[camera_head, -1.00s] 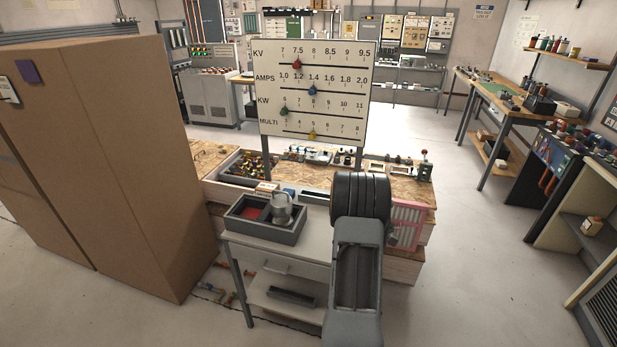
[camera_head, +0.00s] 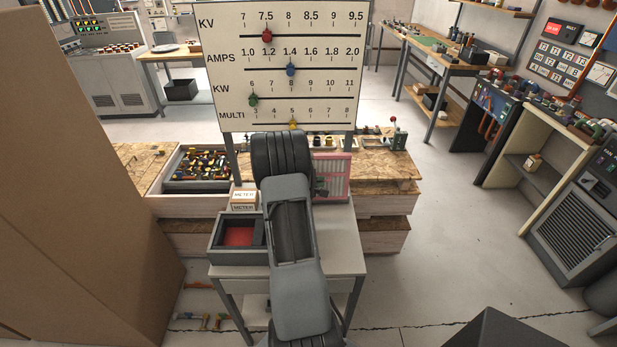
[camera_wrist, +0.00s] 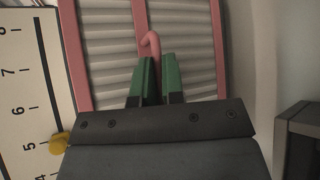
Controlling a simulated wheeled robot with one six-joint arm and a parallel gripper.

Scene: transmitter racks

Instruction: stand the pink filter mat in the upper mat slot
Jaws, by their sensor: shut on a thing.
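The pink filter mat (camera_head: 333,175) has a pink frame around pale pleated strips. In the head view it stands roughly upright just right of my arm's dark joint, which hides its left part. In the wrist view the mat (camera_wrist: 190,45) fills the space ahead, with a pink hooked handle (camera_wrist: 150,42) on its face. My gripper (camera_wrist: 157,75) has green fingertips closed on that handle. In the head view my gripper (camera_head: 319,186) is mostly hidden by my arm. I cannot make out the upper mat slot in either view.
A scale board (camera_head: 285,65) stands just behind my arm. A small table (camera_head: 340,240) below bears a grey tray (camera_head: 222,246) and a meter box (camera_head: 243,200). A tall brown cabinet (camera_head: 75,180) blocks the left. Open floor (camera_head: 430,240) lies right, before a louvred cabinet (camera_head: 580,225).

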